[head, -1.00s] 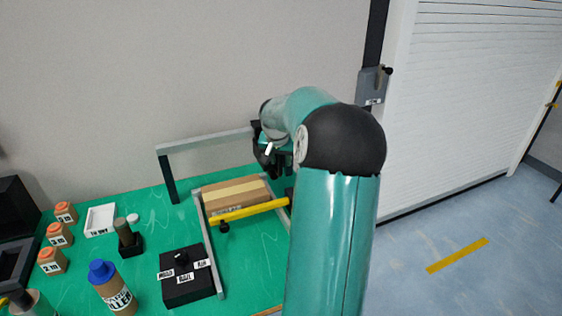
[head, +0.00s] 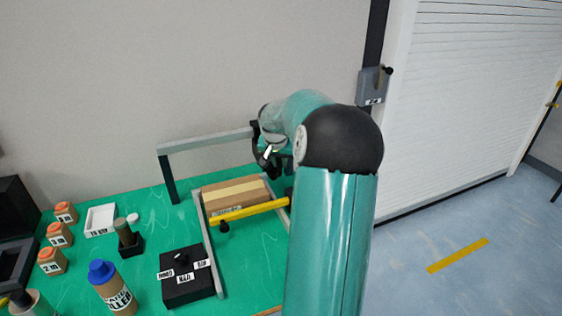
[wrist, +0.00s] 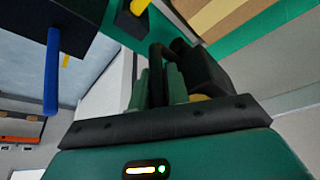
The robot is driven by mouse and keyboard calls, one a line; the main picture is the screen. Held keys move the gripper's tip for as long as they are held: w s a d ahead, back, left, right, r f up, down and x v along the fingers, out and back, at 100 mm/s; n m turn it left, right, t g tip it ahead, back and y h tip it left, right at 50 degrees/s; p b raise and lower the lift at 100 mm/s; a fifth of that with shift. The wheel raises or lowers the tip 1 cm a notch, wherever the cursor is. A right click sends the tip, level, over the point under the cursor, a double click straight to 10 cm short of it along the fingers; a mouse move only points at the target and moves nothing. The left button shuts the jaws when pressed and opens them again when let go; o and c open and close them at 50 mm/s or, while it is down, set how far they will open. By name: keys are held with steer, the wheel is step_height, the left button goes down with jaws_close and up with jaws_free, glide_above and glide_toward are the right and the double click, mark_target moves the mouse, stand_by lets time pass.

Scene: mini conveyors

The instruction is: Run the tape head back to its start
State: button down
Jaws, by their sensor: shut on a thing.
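My gripper (head: 272,158) is at the right end of the grey overhead rail (head: 205,141), above the far right of the taped brown carton (head: 238,192). In the wrist view my gripper (wrist: 160,88) has its teal fingers closed around a dark upright handle (wrist: 156,62). The handle sits beside a black block (wrist: 205,75), which looks like the tape head. In the head view my arm hides most of the tape head and the rail's right end. A pale tape strip runs along the carton's top.
The carton lies between grey side rails, with a yellow bar (head: 250,211) along its near side. A black switch box (head: 185,280), a blue-capped bottle (head: 112,288), several small orange-topped blocks (head: 59,235) and a white tray (head: 101,220) stand at left. A wall bounds the back.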

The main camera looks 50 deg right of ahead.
steer(key=w+a, duration=0.7)
steer(key=a, duration=0.5)
steer(key=w+a, duration=0.7)
steer(key=a, duration=0.5)
steer(key=shift+w+a, duration=0.15)
steer(key=shift+w, duration=0.05)
steer(key=c, duration=1.4)
jaws_free()
steer(key=v, duration=1.4)
